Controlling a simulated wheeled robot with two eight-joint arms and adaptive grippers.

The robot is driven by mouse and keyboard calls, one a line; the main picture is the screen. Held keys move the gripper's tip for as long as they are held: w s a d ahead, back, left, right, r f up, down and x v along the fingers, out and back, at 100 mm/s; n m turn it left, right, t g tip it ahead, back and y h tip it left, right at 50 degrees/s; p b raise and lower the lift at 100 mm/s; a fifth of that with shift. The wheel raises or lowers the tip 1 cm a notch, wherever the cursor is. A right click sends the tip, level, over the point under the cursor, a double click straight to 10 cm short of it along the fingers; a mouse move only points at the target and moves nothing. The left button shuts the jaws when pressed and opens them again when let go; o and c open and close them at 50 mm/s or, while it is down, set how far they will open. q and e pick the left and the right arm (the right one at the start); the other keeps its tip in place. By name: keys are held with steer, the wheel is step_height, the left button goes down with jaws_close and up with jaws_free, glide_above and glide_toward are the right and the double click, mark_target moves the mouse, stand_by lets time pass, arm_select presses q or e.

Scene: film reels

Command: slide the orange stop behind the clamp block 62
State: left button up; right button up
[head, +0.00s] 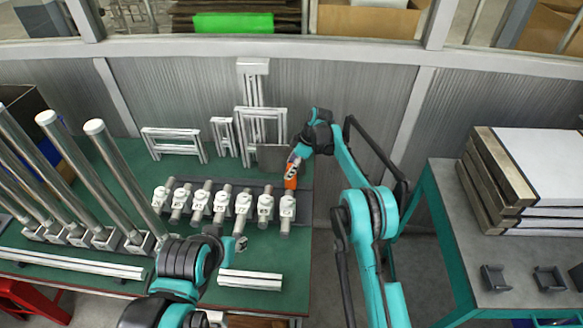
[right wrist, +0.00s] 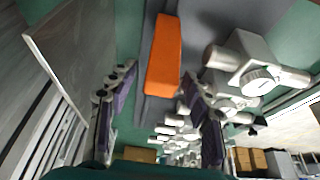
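The orange stop (head: 290,182) lies at the right end of the dark strip, behind the rightmost white clamp block (head: 287,208). Several such blocks stand in a row; I cannot read their numbers, so I cannot tell which is 62. My right gripper (head: 297,158) is just behind and above the stop. In the right wrist view the stop (right wrist: 164,58) lies beyond the two spread fingers (right wrist: 157,85), with a clamp block (right wrist: 247,68) to its right. The fingers look empty. My left gripper (head: 238,243) is low in front of the row; its fingers are unclear.
A grey upright panel (head: 273,158) stands close to the left of my right gripper. White frames (head: 175,143) stand at the back of the green table (head: 120,252). Tall metal tubes (head: 118,175) lean at left. A white bar (head: 250,279) lies in front.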

steer(key=v, duration=1.2)
steer(key=shift+d+r, duration=0.1)
steer(key=s+d+r+m+t+h, duration=0.1)
steer(key=s+d+r+m+t, duration=0.1)
steer(key=s+d+r+m, duration=0.55)
steer(key=s+d+r+m+t+h, duration=0.15)
steer(key=s+d+r, duration=0.35)
steer(key=s, duration=0.6)
steer(key=s+d+f+m+t, duration=0.1)
steer(key=s+d+f+m, duration=0.1)
steer(key=s, duration=0.5)
steer(key=s+d+f+m+t+h, duration=0.1)
steer(key=s+d+f+m, duration=0.2)
steer(key=s, duration=0.4)
steer(key=s+d+f+m+t+h, duration=0.1)
steer(key=s+m, duration=0.3)
steer(key=s, duration=0.4)
steer(key=shift+d+f+t, duration=0.35)
steer(key=shift+d+f, duration=0.35)
steer(key=shift+f, duration=0.2)
arm_select(q)
steer(key=shift+o, duration=0.4)
